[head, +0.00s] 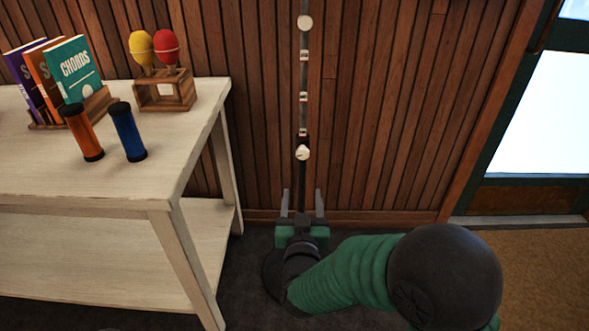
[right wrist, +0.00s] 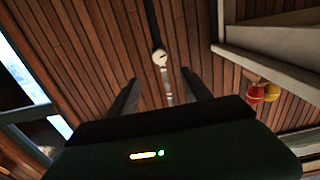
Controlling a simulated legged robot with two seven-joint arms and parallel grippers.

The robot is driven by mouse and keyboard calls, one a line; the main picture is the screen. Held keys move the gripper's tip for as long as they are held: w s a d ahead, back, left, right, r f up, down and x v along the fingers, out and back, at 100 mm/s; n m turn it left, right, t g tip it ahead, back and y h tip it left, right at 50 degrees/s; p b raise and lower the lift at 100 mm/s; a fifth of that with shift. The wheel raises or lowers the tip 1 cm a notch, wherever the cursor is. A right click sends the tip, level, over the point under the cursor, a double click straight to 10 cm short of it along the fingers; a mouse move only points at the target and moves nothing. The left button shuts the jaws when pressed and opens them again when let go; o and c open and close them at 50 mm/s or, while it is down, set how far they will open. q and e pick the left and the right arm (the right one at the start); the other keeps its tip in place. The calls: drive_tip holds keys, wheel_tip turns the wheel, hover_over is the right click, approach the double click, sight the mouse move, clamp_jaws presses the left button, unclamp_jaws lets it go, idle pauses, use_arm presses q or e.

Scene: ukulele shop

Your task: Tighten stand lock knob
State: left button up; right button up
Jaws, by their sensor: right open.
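The stand is a slim upright pole (head: 303,75) against the wood-slat wall, with pale bands on its upper part. A round cream knob (head: 302,153) sits low on it, with a dark mark on its face. Another round cream knob (head: 305,22) is near the top of the picture. My right gripper (head: 302,203) is open and empty below the lower knob, its two fingers pointing toward the wall. In the right wrist view, which is upside down, the lower knob (right wrist: 160,57) shows beyond and between the open fingers, apart from them. My left gripper is not in view.
A pale wooden table (head: 180,120) with a lower shelf stands at left. It holds books (head: 75,68), an orange shaker (head: 84,132), a blue shaker (head: 127,132) and maracas in a wooden holder (head: 166,90). A bright window (head: 550,115) is at right. Floor right of the pole is clear.

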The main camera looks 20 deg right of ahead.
sight(302, 156)
drive_tip(key=b+x, duration=0.1)
drive_tip(key=x, duration=0.4)
drive_tip(key=b+x, duration=0.2)
drive_tip(key=x, duration=0.3)
drive_tip(key=b+x, duration=0.2)
drive_tip(key=x, duration=0.3)
drive_tip(key=shift+d+f, duration=0.1)
drive_tip(key=shift+f, duration=0.15)
drive_tip(key=shift+w+d+r, duration=0.1)
drive_tip(key=shift+w+r, duration=0.05)
drive_tip(key=shift+w, duration=0.2)
drive_tip(key=shift+c, duration=0.2)
clamp_jaws()
